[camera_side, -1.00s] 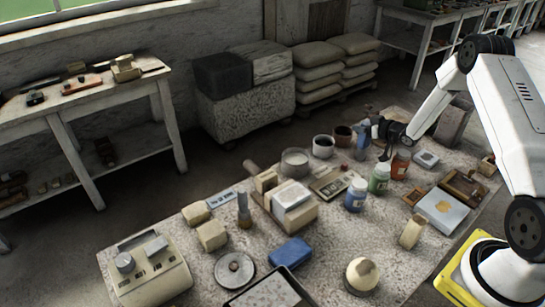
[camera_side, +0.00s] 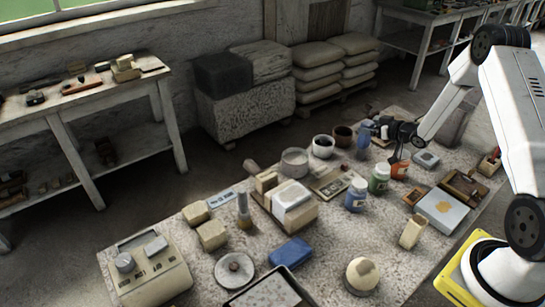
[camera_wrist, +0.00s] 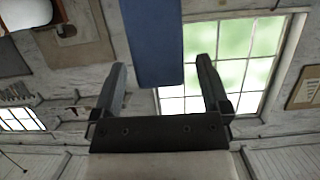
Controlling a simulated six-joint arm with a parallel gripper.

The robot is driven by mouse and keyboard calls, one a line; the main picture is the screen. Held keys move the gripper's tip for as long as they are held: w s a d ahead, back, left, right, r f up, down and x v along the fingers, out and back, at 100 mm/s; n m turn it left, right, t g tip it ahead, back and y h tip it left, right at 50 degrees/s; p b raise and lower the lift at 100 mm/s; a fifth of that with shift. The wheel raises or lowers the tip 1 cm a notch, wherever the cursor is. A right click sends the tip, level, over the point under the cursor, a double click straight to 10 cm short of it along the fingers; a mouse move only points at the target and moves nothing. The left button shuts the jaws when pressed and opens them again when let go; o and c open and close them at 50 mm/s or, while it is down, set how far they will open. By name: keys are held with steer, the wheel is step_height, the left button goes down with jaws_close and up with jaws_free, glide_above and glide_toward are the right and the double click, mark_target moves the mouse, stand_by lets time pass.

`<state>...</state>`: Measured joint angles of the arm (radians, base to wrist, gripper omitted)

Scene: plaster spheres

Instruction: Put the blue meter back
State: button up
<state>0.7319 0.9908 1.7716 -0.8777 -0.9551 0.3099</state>
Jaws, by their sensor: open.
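The blue meter appears as a narrow blue upright body (camera_side: 363,142) at the back of the stone-topped table, beside the dark cups. In the wrist view the blue meter (camera_wrist: 153,40) is a flat blue slab running out of the top of the picture, its near end lying in line between the two fingers. My gripper (camera_side: 386,130) is just right of it in the side view, pointing left. In the wrist view my gripper (camera_wrist: 162,62) has its fingers wide apart, with a gap showing on each side of the blue body. Its lower part is hidden in the wrist view.
A blue block (camera_side: 291,250), a cream ball (camera_side: 362,273) and a beige instrument (camera_side: 150,269) occupy the front.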

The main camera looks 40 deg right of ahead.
steer(key=v, duration=0.8)
steer(key=shift+s, duration=0.25)
steer(key=shift+r, duration=0.15)
steer(key=a+r+g+h, duration=0.1)
steer(key=a+r+g, duration=0.15)
steer(key=a, duration=0.45)
steer(key=a+r+g+h, duration=0.1)
steer(key=a+r+g, duration=0.15)
steer(key=a, duration=0.45)
steer(key=s+a+r+g+y, duration=0.1)
steer(key=s+a+g, duration=0.5)
steer(key=s+a, duration=0.6)
steer(key=a+y, duration=0.1)
steer(key=a, duration=0.2)
steer(key=shift+s, duration=0.4)
